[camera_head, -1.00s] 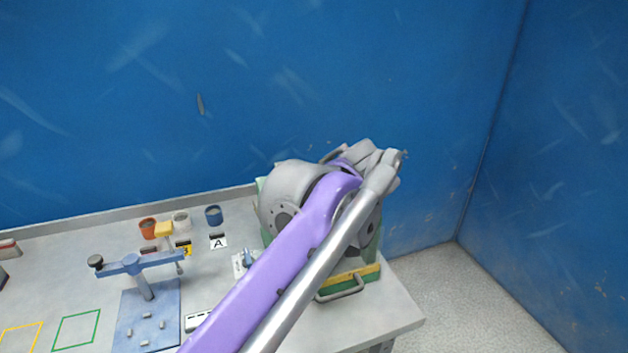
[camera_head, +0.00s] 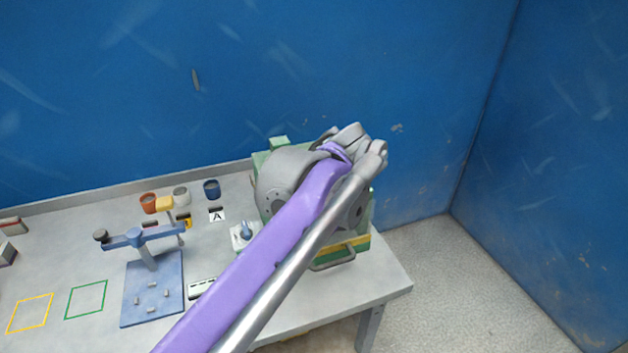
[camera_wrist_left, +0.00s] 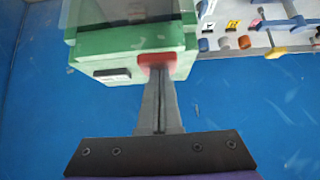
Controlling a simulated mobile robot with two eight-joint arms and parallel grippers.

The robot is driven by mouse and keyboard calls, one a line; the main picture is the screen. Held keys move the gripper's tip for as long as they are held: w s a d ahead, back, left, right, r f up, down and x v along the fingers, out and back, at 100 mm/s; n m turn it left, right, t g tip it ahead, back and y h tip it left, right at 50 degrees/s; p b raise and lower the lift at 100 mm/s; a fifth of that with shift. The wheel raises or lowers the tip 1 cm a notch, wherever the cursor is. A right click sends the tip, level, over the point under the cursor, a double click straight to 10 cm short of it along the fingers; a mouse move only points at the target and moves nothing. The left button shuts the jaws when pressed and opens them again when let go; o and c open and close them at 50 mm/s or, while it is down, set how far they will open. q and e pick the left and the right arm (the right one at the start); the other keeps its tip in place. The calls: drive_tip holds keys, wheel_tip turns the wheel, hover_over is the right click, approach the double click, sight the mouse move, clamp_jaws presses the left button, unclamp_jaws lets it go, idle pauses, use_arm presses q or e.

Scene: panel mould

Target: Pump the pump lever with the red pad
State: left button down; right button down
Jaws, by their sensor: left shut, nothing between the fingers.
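A red pad (camera_wrist_left: 158,61) shows at the edge of a green box-like machine (camera_wrist_left: 118,43) in the left wrist view. My left gripper (camera_wrist_left: 157,75) is shut and empty, its fingertips at the red pad; I cannot tell whether they touch or only overlap it in the picture. In the head view the green machine (camera_head: 279,143) stands at the table's right end, largely hidden behind my purple and grey arm. The red pad and my left gripper's fingers are hidden there. The lever beneath the pad is not clearly visible. My right gripper is not in view.
A blue stand with a crossbar (camera_head: 152,285) is on the table left of my arm. Orange (camera_head: 148,203), white and blue cups stand at the back. A grey handle (camera_head: 333,258) projects from the machine's front. A blue wall (camera_head: 430,80) is close behind the table.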

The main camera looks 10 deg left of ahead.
use_arm(q)
drive_tip(key=v, duration=1)
drive_tip(key=shift+s+d, duration=0.15)
drive_tip(key=shift+s, duration=0.1)
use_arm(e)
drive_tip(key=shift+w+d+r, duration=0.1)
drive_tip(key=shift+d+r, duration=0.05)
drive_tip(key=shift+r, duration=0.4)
use_arm(q)
drive_tip(key=shift+r, duration=0.15)
idle(0.7)
drive_tip(key=s+a+f+m+h, duration=0.1)
drive_tip(key=s+f, duration=0.4)
drive_tip(key=f, duration=0.5)
drive_tip(key=s+a+f+m+g+h, duration=0.1)
drive_tip(key=s+a+f+m+h, duration=0.1)
drive_tip(key=s+f, duration=0.4)
drive_tip(key=s+a+f+m+h, duration=0.2)
drive_tip(key=s+a+f, duration=0.3)
drive_tip(key=f, duration=1.1)
drive_tip(key=shift+s+m, duration=0.75)
drive_tip(key=shift+m, duration=0.15)
